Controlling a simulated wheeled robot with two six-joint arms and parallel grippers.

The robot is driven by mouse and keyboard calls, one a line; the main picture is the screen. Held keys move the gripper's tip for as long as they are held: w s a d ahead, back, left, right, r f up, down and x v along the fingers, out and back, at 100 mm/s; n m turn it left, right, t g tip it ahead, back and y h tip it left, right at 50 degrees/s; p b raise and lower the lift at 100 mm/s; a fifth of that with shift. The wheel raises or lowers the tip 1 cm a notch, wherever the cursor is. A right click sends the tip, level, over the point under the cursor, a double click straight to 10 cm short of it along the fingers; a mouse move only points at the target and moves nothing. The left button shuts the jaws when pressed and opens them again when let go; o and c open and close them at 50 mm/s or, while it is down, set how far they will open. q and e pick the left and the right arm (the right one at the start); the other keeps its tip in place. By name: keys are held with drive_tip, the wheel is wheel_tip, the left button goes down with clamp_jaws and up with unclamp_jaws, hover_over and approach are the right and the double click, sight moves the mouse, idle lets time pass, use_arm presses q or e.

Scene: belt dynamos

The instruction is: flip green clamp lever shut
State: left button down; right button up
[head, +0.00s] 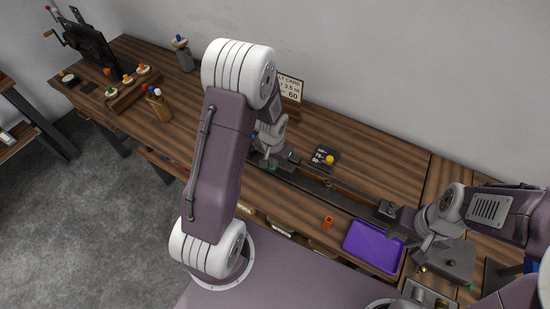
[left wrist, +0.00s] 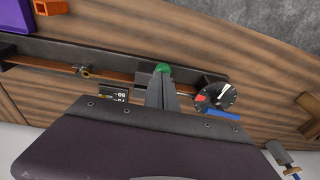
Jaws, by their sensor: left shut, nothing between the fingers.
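The green clamp lever's rounded end (left wrist: 163,68) shows in the left wrist view, right at the tips of my left gripper (left wrist: 162,78). My left gripper is shut and empty; whether it touches the green part I cannot tell. In the head view the green part (head: 272,168) is a small spot on the dark rail (head: 315,187), beside my left gripper (head: 283,163). My left arm and fingers hide much of the clamp, so the lever's angle is unclear. My right gripper (head: 393,209) is over the rail's right end, above the purple tray; its finger gap is too small to read.
A dial gauge (left wrist: 215,97) sits close beside my left fingers. An orange piece (head: 328,221) lies in front of the rail, left of the purple tray (head: 373,247). A dark plate with a yellow knob (head: 325,160) is behind the rail. A card (head: 290,88) stands at the back.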

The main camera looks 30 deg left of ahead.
use_arm(q)
drive_tip(key=shift+w+r+p, duration=0.25)
drive_tip(key=shift+r+p, duration=0.05)
drive_tip(key=shift+r, duration=0.05)
drive_tip(key=shift+w+r+p, duration=0.2)
drive_tip(key=shift+r+p, duration=0.1)
drive_tip(key=s+d+r, duration=0.1)
drive_tip(key=s+r, duration=0.2)
drive_tip(key=r, duration=0.9)
drive_tip(key=shift+d+r+p, duration=0.15)
drive_tip(key=shift+r+p, duration=0.15)
drive_tip(key=shift+r, duration=0.05)
drive_tip(key=shift+f, duration=0.1)
